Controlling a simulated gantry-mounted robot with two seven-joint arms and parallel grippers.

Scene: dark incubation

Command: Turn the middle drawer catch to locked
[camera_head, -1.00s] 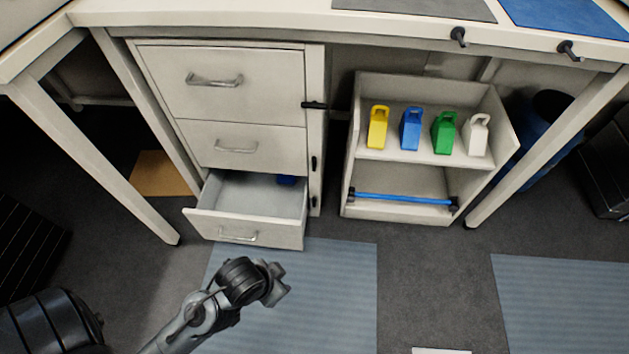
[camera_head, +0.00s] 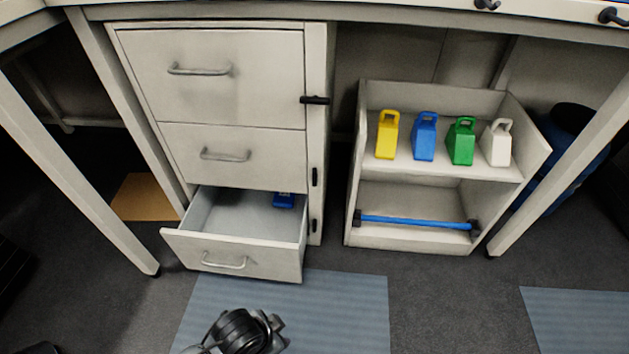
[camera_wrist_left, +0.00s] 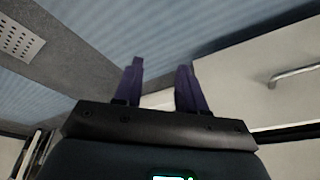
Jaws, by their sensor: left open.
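The middle drawer (camera_head: 230,156) is closed in the pale cabinet. Its catch (camera_head: 314,177), a small black lever on the right-hand post, stands upright. The top drawer (camera_head: 215,75) is closed and its catch (camera_head: 315,100) lies level. The bottom drawer (camera_head: 225,261) is pulled open with a blue object (camera_head: 284,200) inside; its catch (camera_head: 314,226) is upright. My left gripper (camera_head: 278,326) is low in front of the drawers over the mat, apart from the catches. In the left wrist view its two fingers (camera_wrist_left: 160,72) are spread and empty. My right gripper is out of view.
A shelf unit (camera_head: 436,171) stands right of the cabinet with yellow, blue, green and white weights and a blue bar (camera_head: 418,222). A blue-grey mat (camera_head: 340,310) covers the floor ahead. Table legs flank the cabinet. In the left wrist view, a drawer-like panel with a handle (camera_wrist_left: 293,75) is at right.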

